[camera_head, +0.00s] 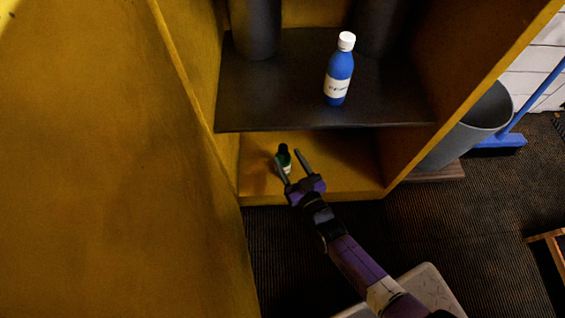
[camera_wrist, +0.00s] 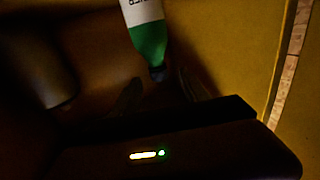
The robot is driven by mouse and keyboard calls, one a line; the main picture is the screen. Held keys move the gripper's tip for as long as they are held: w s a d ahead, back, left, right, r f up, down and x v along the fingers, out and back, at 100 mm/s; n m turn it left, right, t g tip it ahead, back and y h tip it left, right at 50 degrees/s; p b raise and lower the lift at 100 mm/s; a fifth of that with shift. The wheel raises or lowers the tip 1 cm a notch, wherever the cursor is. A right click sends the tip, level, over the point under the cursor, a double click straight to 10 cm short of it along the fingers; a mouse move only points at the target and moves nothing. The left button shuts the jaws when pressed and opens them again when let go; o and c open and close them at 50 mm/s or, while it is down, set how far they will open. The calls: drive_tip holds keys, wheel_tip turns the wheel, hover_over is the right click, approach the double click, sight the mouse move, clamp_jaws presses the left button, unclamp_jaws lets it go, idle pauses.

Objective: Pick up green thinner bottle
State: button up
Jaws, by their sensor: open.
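The green bottle (camera_head: 285,153) has a dark cap and a white label. It stands on the lower level of the yellow cabinet, under the dark shelf. In the wrist view the bottle (camera_wrist: 149,42) shows at the top, with its cap pointing down toward my gripper (camera_wrist: 160,88). In the head view my gripper (camera_head: 288,156) reaches into the lower compartment, its two fingers apart around or just in front of the bottle. The fingers are dim in the wrist view, and I cannot tell whether they touch it.
A blue bottle (camera_head: 338,78) with a white cap stands on the dark shelf (camera_head: 270,100) above, near dark cylinders (camera_head: 255,28). The cabinet side (camera_head: 470,75) bounds the right, and a large yellow panel (camera_head: 120,170) the left. A grey bin (camera_head: 465,130) and blue broom (camera_head: 498,141) stand outside.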

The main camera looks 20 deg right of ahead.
sight(285, 153)
drive_tip(key=w+b, duration=0.2)
drive_tip(key=w, duration=0.2)
drive_tip(key=shift+w+d+f+b, duration=0.15)
drive_tip(key=shift+f+b, duration=0.1)
drive_tip(key=shift+b, duration=0.15)
drive_tip(key=shift+w+r, duration=0.15)
drive_tip(key=shift+w, duration=0.2)
clamp_jaws()
idle(0.8)
